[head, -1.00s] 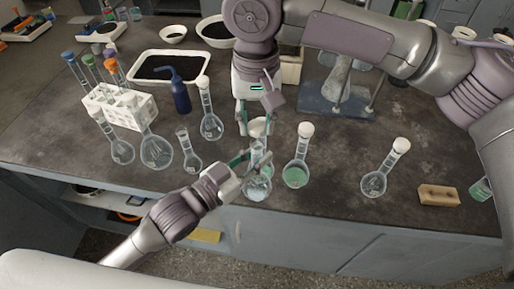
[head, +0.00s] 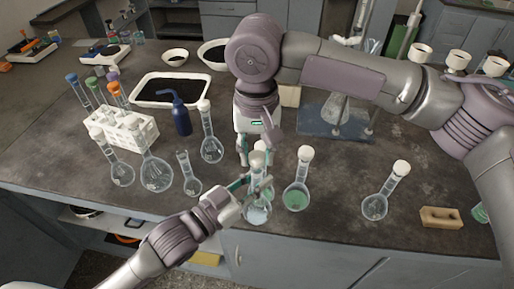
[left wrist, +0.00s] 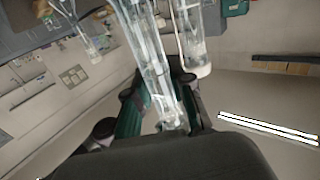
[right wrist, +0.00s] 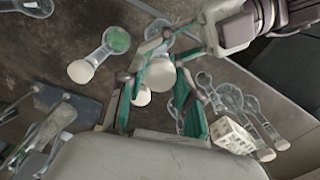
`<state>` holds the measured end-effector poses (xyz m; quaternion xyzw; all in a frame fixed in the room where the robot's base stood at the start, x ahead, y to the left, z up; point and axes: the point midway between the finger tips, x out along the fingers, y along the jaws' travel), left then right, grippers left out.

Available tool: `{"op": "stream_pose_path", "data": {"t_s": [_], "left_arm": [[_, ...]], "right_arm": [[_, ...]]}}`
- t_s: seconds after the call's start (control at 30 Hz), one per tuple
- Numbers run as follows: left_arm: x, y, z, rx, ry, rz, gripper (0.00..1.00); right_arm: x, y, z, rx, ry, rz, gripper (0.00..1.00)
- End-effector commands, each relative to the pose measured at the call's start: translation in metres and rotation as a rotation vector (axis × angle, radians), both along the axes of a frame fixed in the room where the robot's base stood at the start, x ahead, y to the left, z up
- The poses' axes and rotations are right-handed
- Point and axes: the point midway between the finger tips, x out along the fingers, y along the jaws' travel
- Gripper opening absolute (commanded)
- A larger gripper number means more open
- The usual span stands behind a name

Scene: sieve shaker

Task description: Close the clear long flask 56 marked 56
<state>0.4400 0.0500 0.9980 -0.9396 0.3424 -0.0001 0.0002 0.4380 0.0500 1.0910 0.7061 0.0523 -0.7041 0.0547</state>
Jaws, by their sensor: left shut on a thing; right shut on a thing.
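A clear long-necked flask (head: 257,213) stands upright near the front edge of the bench; no number can be read on it. My left gripper (head: 262,187) is shut around its neck from the side. The neck fills the left wrist view (left wrist: 150,65). My right gripper (head: 257,153) points down from above, shut on a white stopper (right wrist: 160,74) over the flask's mouth. Whether the stopper touches the mouth is hidden by the fingers. A second white cap (right wrist: 143,97) shows just beside it in the right wrist view.
A stoppered flask with green contents (head: 296,198) stands close to the right. A stoppered clear flask (head: 375,207) and a wooden block (head: 441,217) are farther right. To the left are several flasks, a white tube rack (head: 130,132), a blue wash bottle (head: 181,118) and a white tray (head: 205,91).

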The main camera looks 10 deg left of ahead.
Motion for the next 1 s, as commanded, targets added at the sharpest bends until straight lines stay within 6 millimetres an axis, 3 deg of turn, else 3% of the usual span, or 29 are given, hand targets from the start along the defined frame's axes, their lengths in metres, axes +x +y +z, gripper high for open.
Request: {"op": "stream_pose_path", "data": {"t_s": [1.0], "left_arm": [[0.000,0.000,0.001,-0.001,-0.002,0.000,0.00]], "right_arm": [[0.000,0.000,-0.011,0.000,0.000,-0.017,0.18]]}}
